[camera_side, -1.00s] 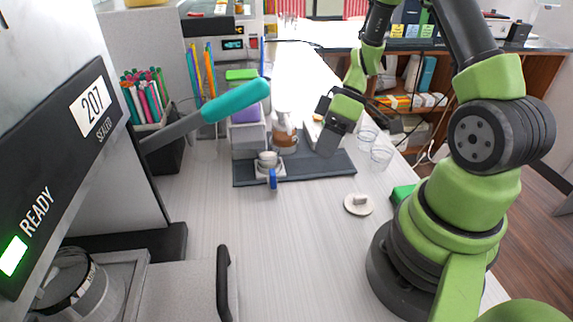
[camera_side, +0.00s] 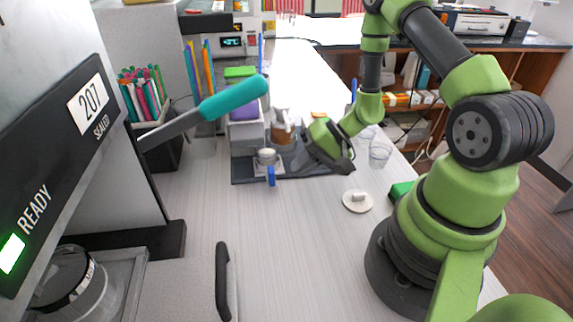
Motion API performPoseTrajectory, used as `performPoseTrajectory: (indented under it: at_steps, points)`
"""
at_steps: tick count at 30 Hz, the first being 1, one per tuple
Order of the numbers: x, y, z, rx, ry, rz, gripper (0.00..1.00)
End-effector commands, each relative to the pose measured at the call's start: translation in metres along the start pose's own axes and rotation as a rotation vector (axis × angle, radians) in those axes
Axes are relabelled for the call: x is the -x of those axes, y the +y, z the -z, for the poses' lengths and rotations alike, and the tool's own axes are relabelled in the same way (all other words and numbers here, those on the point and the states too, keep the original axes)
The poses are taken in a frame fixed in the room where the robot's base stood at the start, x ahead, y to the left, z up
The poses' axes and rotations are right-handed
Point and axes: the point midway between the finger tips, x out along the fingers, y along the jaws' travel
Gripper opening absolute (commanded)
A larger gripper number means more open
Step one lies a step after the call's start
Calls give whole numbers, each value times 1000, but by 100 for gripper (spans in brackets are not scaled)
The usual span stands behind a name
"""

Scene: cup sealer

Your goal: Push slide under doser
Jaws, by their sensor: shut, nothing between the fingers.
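The slide (camera_side: 262,173) is a small light carriage with a blue handle (camera_side: 271,176) at its front and a small pale cup (camera_side: 267,156) on it. It sits at the front left of a dark base plate (camera_side: 243,178). The doser appears to be the grey stand with a purple container (camera_side: 243,109) and green top, just behind the slide. My gripper (camera_side: 300,163) is shut and empty, low over the plate to the right of the slide. A gap seems to lie between them; its fingertips are dark and hard to separate.
A brown-and-white bottle (camera_side: 281,128) stands behind my gripper. A clear cup (camera_side: 380,155) is at the right, and a white round lid (camera_side: 357,202) lies in front. A teal-handled lever (camera_side: 235,100) reaches across from the sealer at left. The front middle of the table is clear.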

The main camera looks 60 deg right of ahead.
Motion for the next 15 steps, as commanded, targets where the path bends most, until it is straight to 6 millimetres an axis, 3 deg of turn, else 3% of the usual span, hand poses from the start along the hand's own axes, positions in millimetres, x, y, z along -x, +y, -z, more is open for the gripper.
performPoseTrajectory:
  at_steps: [6, 15]
  points:
    - [-18, -20, 0, 6, 0, 1, 0]
    - [-23, -24, 1, 3, 2, 1, 0]
